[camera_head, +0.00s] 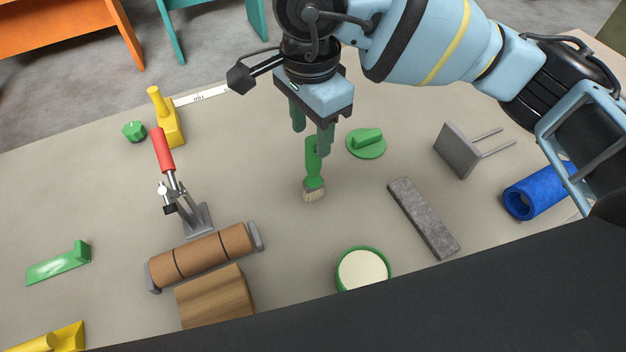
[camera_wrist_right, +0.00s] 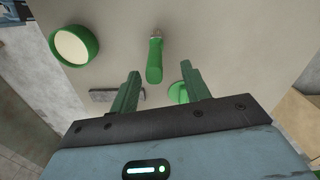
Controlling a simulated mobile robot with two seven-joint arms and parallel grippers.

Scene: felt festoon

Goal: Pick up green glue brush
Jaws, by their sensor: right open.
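The green glue brush (camera_head: 314,170) lies or stands on the table near the middle in the head view, its pale bristles towards the front; I cannot tell its tilt. My right gripper (camera_head: 312,140) is above its handle end, with its two green fingers apart and nothing held. In the right wrist view the brush (camera_wrist_right: 155,60) shows beyond the gap between the open fingers (camera_wrist_right: 163,88), apart from both. My left gripper is not in view.
A green glue pot (camera_head: 363,268) and green lid (camera_head: 366,144) are nearby. A grey bar (camera_head: 423,217) lies right of the brush. A red-handled clamp (camera_head: 178,180), cork roll (camera_head: 200,254) and wooden block (camera_head: 215,298) are left. A blue roll (camera_head: 537,191) lies far right.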

